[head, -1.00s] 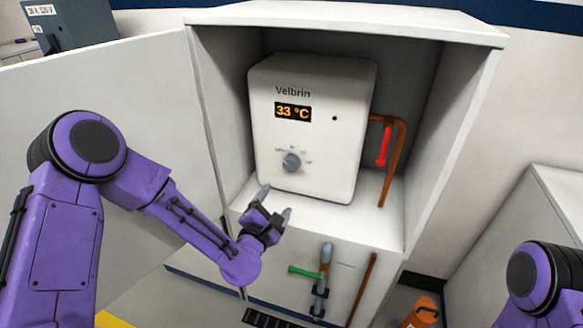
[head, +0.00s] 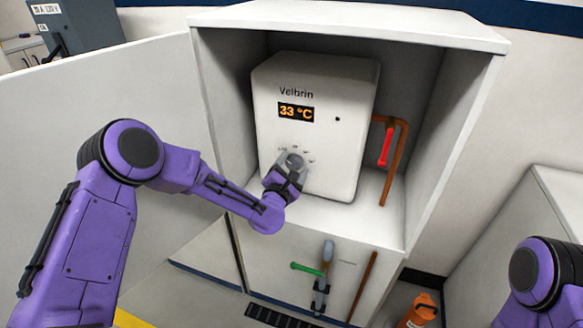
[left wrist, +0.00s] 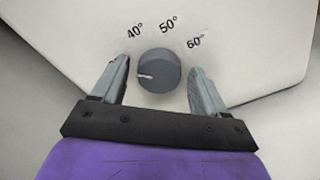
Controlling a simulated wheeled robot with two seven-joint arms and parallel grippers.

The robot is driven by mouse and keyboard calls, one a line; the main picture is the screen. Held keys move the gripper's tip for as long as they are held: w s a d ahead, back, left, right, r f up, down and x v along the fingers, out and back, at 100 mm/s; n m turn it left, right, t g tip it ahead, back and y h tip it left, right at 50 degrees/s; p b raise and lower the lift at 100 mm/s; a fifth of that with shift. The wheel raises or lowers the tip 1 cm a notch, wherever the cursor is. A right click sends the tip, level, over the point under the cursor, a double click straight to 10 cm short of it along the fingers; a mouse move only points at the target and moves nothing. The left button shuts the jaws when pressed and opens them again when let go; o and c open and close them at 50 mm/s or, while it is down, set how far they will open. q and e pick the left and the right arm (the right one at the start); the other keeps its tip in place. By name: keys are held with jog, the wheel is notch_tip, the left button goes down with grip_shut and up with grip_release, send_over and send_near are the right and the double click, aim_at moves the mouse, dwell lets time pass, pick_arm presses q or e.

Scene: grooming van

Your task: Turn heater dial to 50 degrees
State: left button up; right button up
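The white Velbrin heater (head: 338,135) stands in an open cabinet, its display (head: 296,113) reading 33 °C. The grey round heater dial (left wrist: 158,71) shows in the left wrist view with its white pointer mark toward the left, below the 40° label (left wrist: 135,31). The 50° label (left wrist: 168,25) is above the dial and the 60° label (left wrist: 195,41) is at upper right. My left gripper (left wrist: 162,80) is open, with one finger on each side of the dial and gaps visible between. In the head view, the gripper (head: 285,172) partly hides the dial. My right gripper is out of view.
A copper pipe with a red handle (head: 386,146) is right of the heater inside the cabinet. A green-handled valve (head: 307,270) is below on the cabinet front. The open cabinet door (head: 110,95) stands at left. An orange object (head: 420,311) is at lower right.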

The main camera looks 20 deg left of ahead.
pick_arm(q)
jog(key=c, duration=0.8)
jog(key=shift+m, duration=0.3)
jog(key=m+b, duration=0.1)
jog(key=m, duration=0.2)
jog(key=shift+f+b, duration=0.15)
jog(key=shift+b, duration=0.2)
jog(key=m+b, duration=0.1)
jog(key=m, duration=0.4)
jog(key=shift+f, duration=0.1)
jog(key=m+b, duration=0.1)
jog(key=m, duration=0.3)
jog(key=shift+d+m, duration=0.1)
jog(key=shift+m, duration=0.2)
jog(key=shift+f+m, duration=0.1)
jog(key=shift+m, duration=2.1)
